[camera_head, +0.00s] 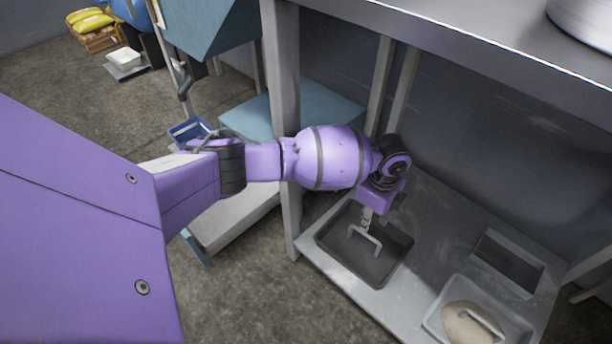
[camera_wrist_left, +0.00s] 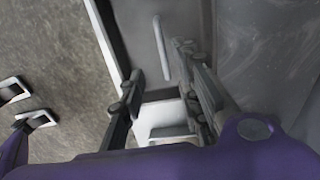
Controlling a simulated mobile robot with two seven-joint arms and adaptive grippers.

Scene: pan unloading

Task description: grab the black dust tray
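The black dust tray (camera_head: 342,258) lies on the low grey shelf, near its left front edge, in the head view. My left gripper (camera_head: 366,222) reaches down over the tray from the end of my purple arm. A pale bracket-like bar (camera_head: 365,236) shows at the fingertips, above the tray floor; I cannot tell whether it touches the fingers. In the left wrist view my left gripper's dark fingers (camera_wrist_left: 165,85) stand apart, with a pale bar (camera_wrist_left: 160,45) showing beyond and between them. My right gripper is out of view.
A grey table leg (camera_head: 286,130) stands close beside my left arm, and the grey tabletop (camera_head: 470,35) overhangs the shelf. A lighter tray (camera_head: 437,315) with a tan heap and a rectangular opening (camera_head: 508,262) are to the right.

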